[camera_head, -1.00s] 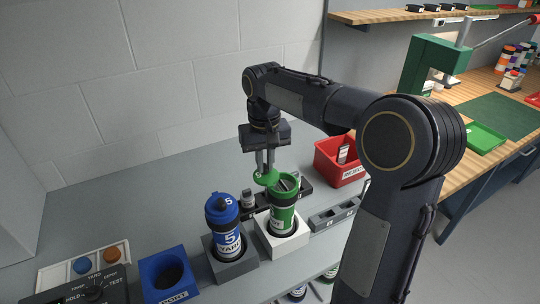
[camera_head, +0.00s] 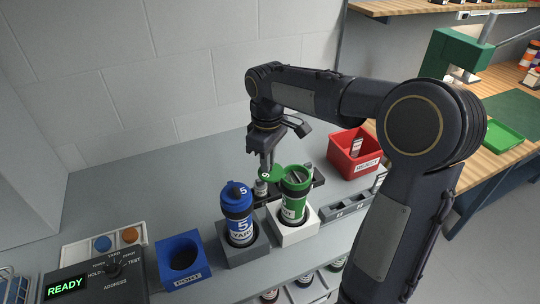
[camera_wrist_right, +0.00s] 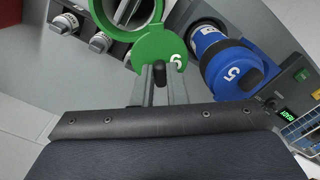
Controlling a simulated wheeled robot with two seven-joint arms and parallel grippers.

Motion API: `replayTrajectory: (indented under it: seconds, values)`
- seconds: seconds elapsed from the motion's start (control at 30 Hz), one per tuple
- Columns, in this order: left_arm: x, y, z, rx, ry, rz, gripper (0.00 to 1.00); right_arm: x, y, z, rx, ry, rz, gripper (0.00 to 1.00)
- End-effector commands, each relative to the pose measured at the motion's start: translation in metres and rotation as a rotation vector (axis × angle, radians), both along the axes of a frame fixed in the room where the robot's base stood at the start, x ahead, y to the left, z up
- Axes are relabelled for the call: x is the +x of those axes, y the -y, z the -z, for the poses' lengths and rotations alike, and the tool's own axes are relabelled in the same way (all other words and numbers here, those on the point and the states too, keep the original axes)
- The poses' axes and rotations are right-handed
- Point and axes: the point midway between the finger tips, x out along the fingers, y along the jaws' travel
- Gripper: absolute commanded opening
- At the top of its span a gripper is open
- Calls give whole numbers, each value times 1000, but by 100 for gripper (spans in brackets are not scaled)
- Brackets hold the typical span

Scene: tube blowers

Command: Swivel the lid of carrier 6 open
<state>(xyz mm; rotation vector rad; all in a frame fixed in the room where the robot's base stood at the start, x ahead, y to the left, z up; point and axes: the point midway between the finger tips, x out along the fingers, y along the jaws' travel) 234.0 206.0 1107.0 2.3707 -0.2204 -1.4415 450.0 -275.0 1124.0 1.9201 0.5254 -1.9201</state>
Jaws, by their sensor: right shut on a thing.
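Carrier 6 is a green tube (camera_head: 296,183) standing upright in a white block (camera_head: 291,236). Its green lid (camera_head: 272,173), marked 6, is swung out to the left of the tube's top, and the mouth shows uncovered. In the right wrist view the lid (camera_wrist_right: 158,47) sits beside the open green rim (camera_wrist_right: 131,14), with a black knob (camera_wrist_right: 160,72) at its outer edge. My right gripper (camera_head: 265,167) points down from above and is shut on the knob. My left gripper is not in view.
The blue carrier 5 (camera_head: 236,209) stands in a grey block (camera_head: 243,250) just left. A blue holder (camera_head: 182,262) and a control box reading READY (camera_head: 88,287) are further left. A black rack (camera_head: 317,179) is behind, and a red REJECT bin (camera_head: 355,155) is behind right.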

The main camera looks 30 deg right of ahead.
Motion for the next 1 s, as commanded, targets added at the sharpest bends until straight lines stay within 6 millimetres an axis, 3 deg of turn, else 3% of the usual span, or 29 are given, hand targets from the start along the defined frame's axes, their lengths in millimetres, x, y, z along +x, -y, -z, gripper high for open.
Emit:
replayTrajectory:
  seconds: [0.77, 0.8, 0.93, 1.0]
  values:
    - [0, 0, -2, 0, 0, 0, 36, -2, -3, 0, 0, 0, -94, 0]
    - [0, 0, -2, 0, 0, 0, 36, -2, -3, 0, 0, 0, -94, 17]
    - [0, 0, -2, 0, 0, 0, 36, -2, -3, 0, 0, 0, -93, 34]
    - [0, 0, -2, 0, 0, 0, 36, -2, -3, 0, 0, 0, -93, 35]
